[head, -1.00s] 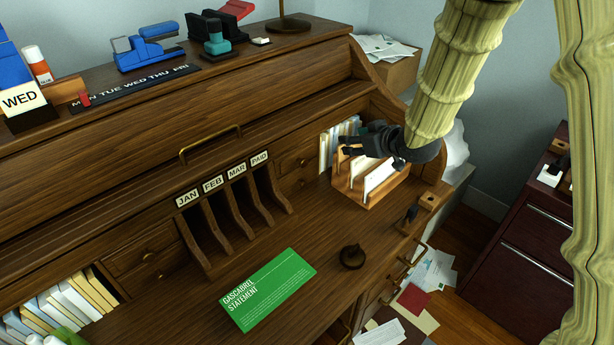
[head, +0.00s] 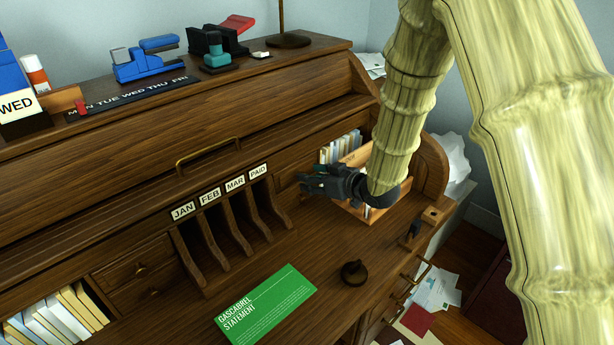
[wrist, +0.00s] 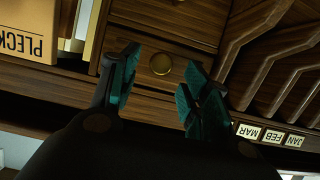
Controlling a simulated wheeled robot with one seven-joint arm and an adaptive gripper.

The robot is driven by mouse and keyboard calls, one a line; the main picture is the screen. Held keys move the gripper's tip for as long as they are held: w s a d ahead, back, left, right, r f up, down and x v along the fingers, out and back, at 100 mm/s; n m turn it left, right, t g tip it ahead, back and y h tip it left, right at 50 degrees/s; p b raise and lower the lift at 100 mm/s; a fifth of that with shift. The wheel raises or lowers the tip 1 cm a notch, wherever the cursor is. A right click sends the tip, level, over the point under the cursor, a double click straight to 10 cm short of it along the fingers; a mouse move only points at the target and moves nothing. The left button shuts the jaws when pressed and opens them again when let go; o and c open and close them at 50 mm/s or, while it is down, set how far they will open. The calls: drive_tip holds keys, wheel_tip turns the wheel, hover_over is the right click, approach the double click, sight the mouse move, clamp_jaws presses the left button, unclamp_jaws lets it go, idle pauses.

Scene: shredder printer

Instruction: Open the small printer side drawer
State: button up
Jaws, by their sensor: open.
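Two small wooden drawers sit between the labelled slots and the books. The upper one (head: 289,163) shows in part in the head view; my gripper (head: 306,184) hides much of the lower one. In the upside-down wrist view, the nearer drawer front (wrist: 195,67) is closed and has a round brass knob (wrist: 161,64). Part of another drawer (wrist: 165,22) shows beyond it. My gripper (wrist: 155,88) is open, with its teal-padded fingertips on either side of the knob. I see no contact with the knob.
A wooden letter holder (head: 352,207) and books (head: 340,147) stand close by my gripper. Slot dividers (head: 233,236) are on its left. A green statement (head: 265,305) and a dark stamp (head: 354,272) lie on the desktop.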

drive_tip(key=shift+x, duration=1.6)
drive_tip(key=shift+c, duration=0.5)
clamp_jaws()
